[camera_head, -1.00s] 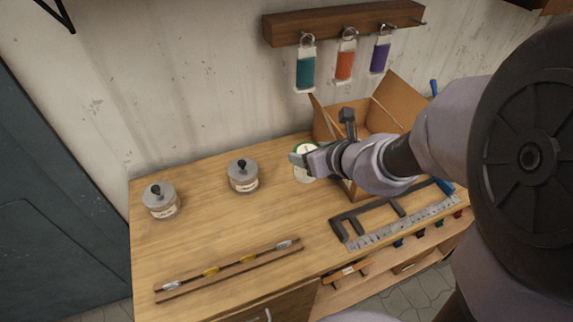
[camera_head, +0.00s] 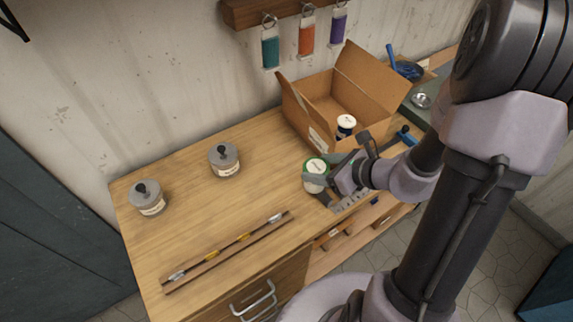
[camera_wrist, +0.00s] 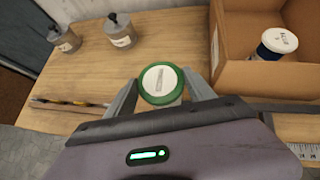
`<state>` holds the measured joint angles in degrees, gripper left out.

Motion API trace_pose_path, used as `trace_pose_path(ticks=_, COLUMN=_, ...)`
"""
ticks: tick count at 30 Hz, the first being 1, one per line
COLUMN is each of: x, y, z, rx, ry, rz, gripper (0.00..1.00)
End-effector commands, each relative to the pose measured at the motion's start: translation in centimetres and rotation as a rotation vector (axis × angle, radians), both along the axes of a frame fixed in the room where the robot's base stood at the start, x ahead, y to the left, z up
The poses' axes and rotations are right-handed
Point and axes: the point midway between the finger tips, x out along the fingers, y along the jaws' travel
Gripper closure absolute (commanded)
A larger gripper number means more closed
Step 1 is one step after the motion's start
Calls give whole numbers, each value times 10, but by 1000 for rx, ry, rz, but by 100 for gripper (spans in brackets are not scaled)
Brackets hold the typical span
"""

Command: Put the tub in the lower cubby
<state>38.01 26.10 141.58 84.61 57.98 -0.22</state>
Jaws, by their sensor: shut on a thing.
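A tub with a green rim and a pale labelled lid (camera_head: 316,166) is held at the front right of the workbench. It also shows from above in the wrist view (camera_wrist: 161,82). My gripper (camera_head: 317,180) is shut on the tub, with one finger on each side of it in the wrist view (camera_wrist: 162,92). I cannot tell how far the tub is above the bench top. Below the bench top, right of the drawer, an open shelf space (camera_head: 331,258) shows in part. My arm hides much of it, and I cannot make out a lower cubby.
An open cardboard box (camera_head: 314,130) stands behind the tub, with a white-lidded blue jar (camera_head: 346,122) inside. Two grey-lidded jars (camera_head: 224,160) (camera_head: 148,198) stand to the left. A rack with thin rods (camera_head: 228,250) lies near the front edge. The bench between them is clear.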

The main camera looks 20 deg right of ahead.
Motion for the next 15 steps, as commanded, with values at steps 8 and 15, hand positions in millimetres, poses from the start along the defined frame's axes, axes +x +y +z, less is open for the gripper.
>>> trace_pose_path(ticks=8, x=67, y=51, z=-9, rx=0, ry=-1, rz=4, gripper=90)
trace_pose_path(ticks=15, x=84, y=62, z=-24, rx=1, ry=2, rz=-2, gripper=90)
